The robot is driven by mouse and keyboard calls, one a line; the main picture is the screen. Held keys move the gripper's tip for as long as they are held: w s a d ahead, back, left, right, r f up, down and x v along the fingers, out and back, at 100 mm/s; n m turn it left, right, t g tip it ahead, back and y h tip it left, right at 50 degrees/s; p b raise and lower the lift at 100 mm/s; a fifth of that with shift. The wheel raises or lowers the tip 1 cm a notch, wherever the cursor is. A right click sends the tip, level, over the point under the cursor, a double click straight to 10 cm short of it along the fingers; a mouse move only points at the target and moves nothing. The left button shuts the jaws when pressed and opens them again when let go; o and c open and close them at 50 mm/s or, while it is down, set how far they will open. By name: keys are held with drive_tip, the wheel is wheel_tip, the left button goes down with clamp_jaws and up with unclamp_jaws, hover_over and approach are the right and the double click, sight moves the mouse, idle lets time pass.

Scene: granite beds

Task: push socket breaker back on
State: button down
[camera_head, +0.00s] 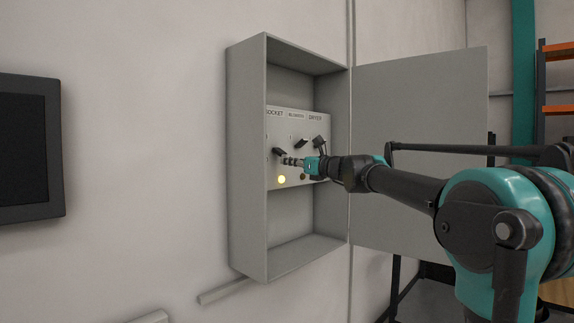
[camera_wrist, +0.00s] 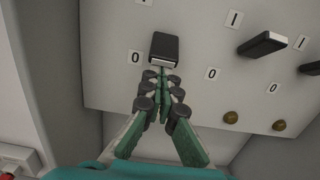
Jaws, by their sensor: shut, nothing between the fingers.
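The breaker panel (camera_head: 274,120) sits inside an open grey wall cabinet, with labels reading SOCKET, BLOWERS and DRYER. The socket breaker's black lever (camera_head: 279,151) is at the left of the row. In the wrist view the lever (camera_wrist: 164,46) stands with its pale end beside the lower 0 mark. My gripper (camera_head: 287,160) is shut and empty. Its fingertips (camera_wrist: 168,76) are right below the lever's lower end; whether they touch it I cannot tell. A yellow lamp (camera_head: 281,180) is lit under the socket breaker.
The blowers lever (camera_wrist: 263,44) and the dryer lever (camera_wrist: 312,68) are to the right, with dull lamps (camera_wrist: 230,117) below. The cabinet's side wall (camera_head: 248,160) is close on the left. Its door (camera_head: 420,130) stands open to the right, behind my arm.

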sight(281, 151)
drive_tip(key=h, duration=0.1)
drive_tip(key=r+g+h, duration=0.1)
drive_tip(key=r+g, duration=0.1)
drive_tip(key=shift+s+d+r+h, duration=0.25)
drive_tip(key=shift+s+d+h, duration=0.05)
drive_tip(key=shift+d+h, duration=0.1)
drive_tip(key=shift+d+r+g+h, duration=0.1)
drive_tip(key=shift+r+g+h, duration=0.9)
drive_tip(key=shift+h, duration=0.2)
drive_tip(key=shift+r, duration=1.5)
